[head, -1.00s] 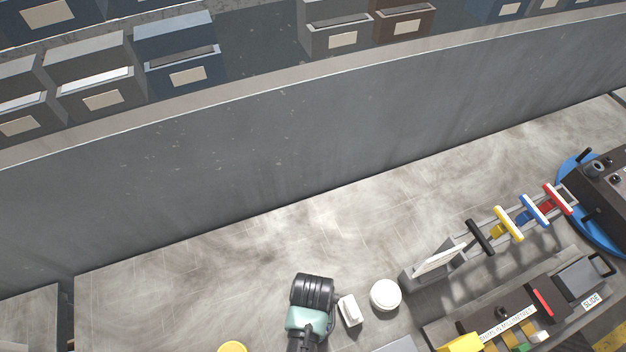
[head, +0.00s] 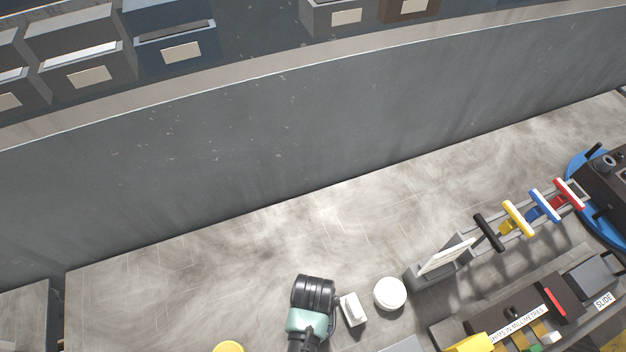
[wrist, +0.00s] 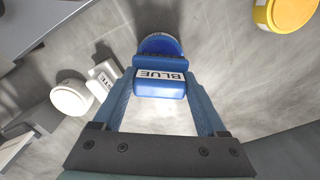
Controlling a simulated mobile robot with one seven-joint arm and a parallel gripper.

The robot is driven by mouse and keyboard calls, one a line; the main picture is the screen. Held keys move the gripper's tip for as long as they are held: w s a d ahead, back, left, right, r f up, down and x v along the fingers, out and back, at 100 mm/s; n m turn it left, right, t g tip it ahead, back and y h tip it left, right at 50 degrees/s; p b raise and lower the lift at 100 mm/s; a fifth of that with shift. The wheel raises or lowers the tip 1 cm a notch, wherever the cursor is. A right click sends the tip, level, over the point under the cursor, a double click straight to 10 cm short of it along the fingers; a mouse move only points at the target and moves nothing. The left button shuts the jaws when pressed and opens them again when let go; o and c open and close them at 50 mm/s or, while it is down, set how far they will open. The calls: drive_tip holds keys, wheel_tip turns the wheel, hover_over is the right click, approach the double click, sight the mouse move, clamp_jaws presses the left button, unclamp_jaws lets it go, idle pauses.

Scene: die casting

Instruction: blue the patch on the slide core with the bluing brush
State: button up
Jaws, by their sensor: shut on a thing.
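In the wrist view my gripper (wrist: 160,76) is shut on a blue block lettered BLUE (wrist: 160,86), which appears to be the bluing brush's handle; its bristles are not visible. A round blue shape (wrist: 160,44) shows just beyond the block; I cannot tell whether it is part of the brush or a pot beneath. In the head view my own arm hides the gripper and brush. A grey block by a SLIDE label (head: 603,301) sits at the right; I cannot tell whether it is the slide core, and no patch can be made out.
A white round pot (head: 390,294) and small white block (head: 352,309) stand beside my arm. A yellow pot (head: 228,347) is at the lower edge. A rack with coloured handles (head: 515,218) and a dark fixture on a blue disc (head: 605,185) stand right. The left bench is clear before a grey wall (head: 260,140).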

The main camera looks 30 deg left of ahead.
drive_tip(key=shift+f, duration=0.55)
idle(1.8)
drive_tip(key=shift+r, duration=0.1)
wheel_tip(320, 180, up, 7)
drive_tip(key=p, duration=0.7)
idle(0.8)
